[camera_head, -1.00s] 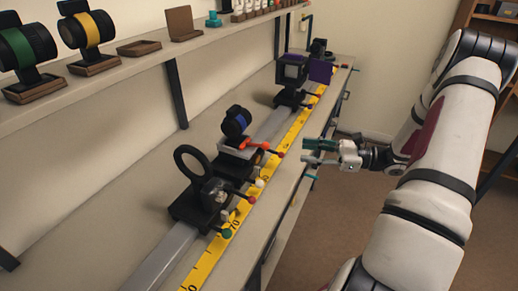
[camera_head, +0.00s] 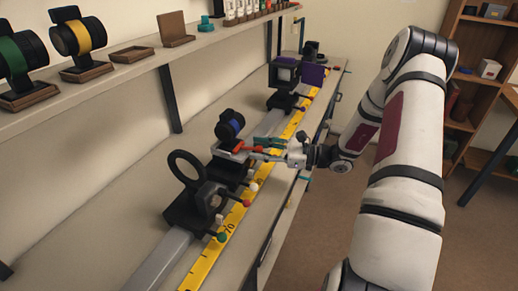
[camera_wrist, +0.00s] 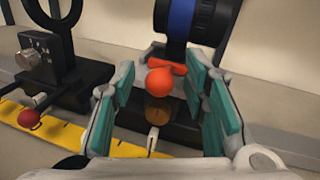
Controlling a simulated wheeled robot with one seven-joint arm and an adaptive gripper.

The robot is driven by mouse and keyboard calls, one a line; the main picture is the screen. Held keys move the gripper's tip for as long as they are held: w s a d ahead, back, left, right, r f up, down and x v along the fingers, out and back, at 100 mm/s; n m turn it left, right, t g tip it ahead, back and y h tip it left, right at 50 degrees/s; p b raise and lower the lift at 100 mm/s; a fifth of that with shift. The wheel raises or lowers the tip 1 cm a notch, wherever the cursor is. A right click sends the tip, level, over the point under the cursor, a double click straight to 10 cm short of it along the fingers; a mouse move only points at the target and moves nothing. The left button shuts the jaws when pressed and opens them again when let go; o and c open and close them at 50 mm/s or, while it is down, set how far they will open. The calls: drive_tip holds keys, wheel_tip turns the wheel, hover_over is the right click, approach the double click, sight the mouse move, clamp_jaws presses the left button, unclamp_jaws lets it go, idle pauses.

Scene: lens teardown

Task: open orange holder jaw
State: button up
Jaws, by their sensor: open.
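The orange holder jaw shows as an orange bar (camera_wrist: 167,67) with an orange ball knob (camera_wrist: 160,81) in the wrist view. It sits on the holder below a black lens with a blue band (camera_head: 230,125), which also shows in the wrist view (camera_wrist: 182,16). My gripper (camera_wrist: 160,92) is open, with its teal-padded fingers on either side of the knob. No clear contact with the knob shows. In the head view my gripper (camera_head: 262,147) reaches in from the right at the holder, and its fingers partly cover the knob.
A black ring holder (camera_head: 186,177) with red, white and green knobs stands nearer on the rail (camera_head: 165,262). A yellow ruler (camera_head: 205,262) runs along the rail. A purple-plated holder (camera_head: 313,76) stands farther back. A shelf (camera_head: 140,68) above carries more lenses.

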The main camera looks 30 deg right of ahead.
drive_tip(key=shift+w+a, duration=0.2)
clamp_jaws()
drive_tip(key=shift+s+a+p+v, duration=0.1)
drive_tip(key=shift+p+v, duration=0.1)
drive_tip(key=shift+v, duration=0.45)
drive_tip(key=shift+s+a+p+v, duration=0.1)
drive_tip(key=shift+p+v, duration=0.05)
drive_tip(key=shift+v, duration=0.5)
unclamp_jaws()
drive_tip(key=v, duration=1.2)
